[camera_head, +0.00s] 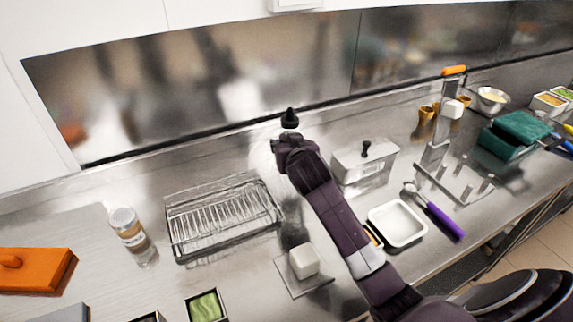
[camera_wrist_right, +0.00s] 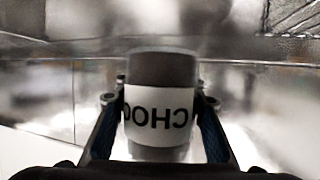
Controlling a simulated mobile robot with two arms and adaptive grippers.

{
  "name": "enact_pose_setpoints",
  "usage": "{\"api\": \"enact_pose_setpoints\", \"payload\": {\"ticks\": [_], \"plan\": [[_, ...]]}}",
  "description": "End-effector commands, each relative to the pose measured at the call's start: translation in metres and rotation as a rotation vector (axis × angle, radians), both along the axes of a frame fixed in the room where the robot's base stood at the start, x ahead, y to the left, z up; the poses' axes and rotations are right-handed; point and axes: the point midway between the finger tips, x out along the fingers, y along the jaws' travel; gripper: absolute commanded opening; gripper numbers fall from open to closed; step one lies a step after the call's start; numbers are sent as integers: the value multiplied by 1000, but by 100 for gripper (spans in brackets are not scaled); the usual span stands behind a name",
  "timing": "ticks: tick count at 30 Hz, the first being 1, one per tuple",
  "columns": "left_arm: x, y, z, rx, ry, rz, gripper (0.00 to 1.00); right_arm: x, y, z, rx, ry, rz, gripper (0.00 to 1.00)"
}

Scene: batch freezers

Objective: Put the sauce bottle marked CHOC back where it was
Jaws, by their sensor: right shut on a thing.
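The sauce bottle (camera_wrist_right: 162,72) is dark brown with a white label reading CHOC, which appears upside down in the right wrist view. It sits between the two fingers of my right gripper (camera_wrist_right: 160,103), shut on its sides. In the head view, only the bottle's black cap (camera_head: 289,119) shows clearly above my right gripper (camera_head: 293,145), in front of the steel back wall. The gripper and arm hide the rest of the bottle. I cannot tell whether its base touches the counter. My left gripper is not in view.
A wire rack (camera_head: 222,218) stands left of my right arm, beside a jar (camera_head: 131,234). A lidded steel container (camera_head: 362,163) is close on the right. A white block (camera_head: 304,261) and a white tray (camera_head: 397,223) lie nearer the front. Some counter behind the rack is bare.

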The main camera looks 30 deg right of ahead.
Motion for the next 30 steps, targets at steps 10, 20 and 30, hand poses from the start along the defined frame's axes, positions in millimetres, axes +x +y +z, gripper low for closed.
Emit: {"api": "enact_pose_setpoints", "payload": {"ticks": [10, 20, 30], "plan": [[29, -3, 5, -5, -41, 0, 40, 1, 0, -46, 0, -2, 0, 0], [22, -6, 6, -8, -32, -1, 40, 0, 0, -85, 0, -3, 1, 0], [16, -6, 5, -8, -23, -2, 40, 0, 0, -86, 1, -1, 1, 32]]}}
